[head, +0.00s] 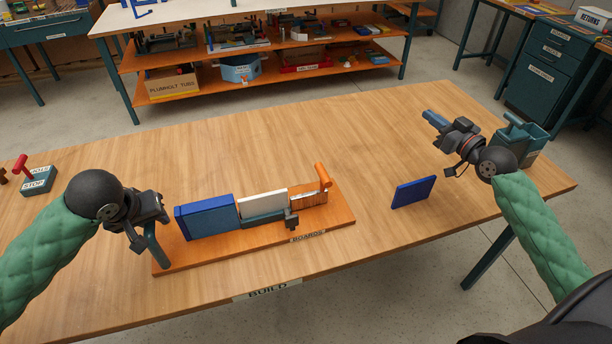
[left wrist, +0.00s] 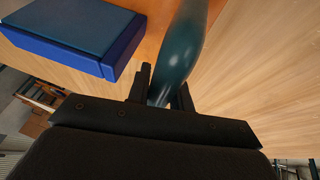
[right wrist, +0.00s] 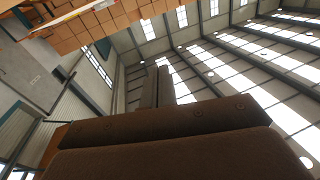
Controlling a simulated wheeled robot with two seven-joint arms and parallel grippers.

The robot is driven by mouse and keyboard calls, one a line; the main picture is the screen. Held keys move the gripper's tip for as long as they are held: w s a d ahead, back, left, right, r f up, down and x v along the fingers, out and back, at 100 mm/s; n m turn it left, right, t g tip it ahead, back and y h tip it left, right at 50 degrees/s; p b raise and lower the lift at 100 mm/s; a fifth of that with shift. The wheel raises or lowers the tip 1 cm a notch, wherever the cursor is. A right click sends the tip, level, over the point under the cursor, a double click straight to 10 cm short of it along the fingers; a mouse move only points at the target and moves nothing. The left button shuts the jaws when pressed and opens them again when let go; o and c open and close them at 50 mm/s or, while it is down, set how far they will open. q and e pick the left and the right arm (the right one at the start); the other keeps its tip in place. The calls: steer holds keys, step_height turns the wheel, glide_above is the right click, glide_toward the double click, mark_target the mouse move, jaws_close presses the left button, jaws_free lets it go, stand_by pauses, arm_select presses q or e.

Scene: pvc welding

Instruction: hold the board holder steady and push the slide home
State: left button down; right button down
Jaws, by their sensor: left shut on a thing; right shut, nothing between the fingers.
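The board holder has an orange base (head: 335,222) labelled BOARDS and lies near the table's front edge. On it, from left to right, stand a blue block (head: 208,218), a white block (head: 263,202) and an orange-brown piece (head: 308,198) with an upright orange handle; I cannot tell which part is the slide. A dark teal bracket (head: 265,218) runs in front. My left gripper (head: 143,228) is shut on the teal post (left wrist: 181,50) at the holder's left end. My right gripper (head: 437,121) is shut and empty, raised over the table's right side, apart from the holder.
A box with a red lever (head: 37,178) is at the far left. The table's middle behind the holder is clear.

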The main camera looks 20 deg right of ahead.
steer(key=s+a+f+m+g+y, duration=0.2)
steer(key=s+a+f+m+y, duration=0.35)
steer(key=a, duration=0.45)
steer(key=s+a+f+m+g+y, duration=0.2)
steer(key=s+a+f+m+y, duration=0.25)
steer(key=a+m, duration=0.35)
steer(key=shift+n, duration=0.55)
steer(key=x, duration=0.3)
steer(key=a+f+x, duration=0.1)
steer(key=x, duration=0.2)
steer(key=s+x, duration=0.1)
steer(key=x, duration=0.3)
steer(key=shift+a+f, duration=0.15)
steer(key=a, duration=0.9)
steer(key=shift+a, duration=0.25)
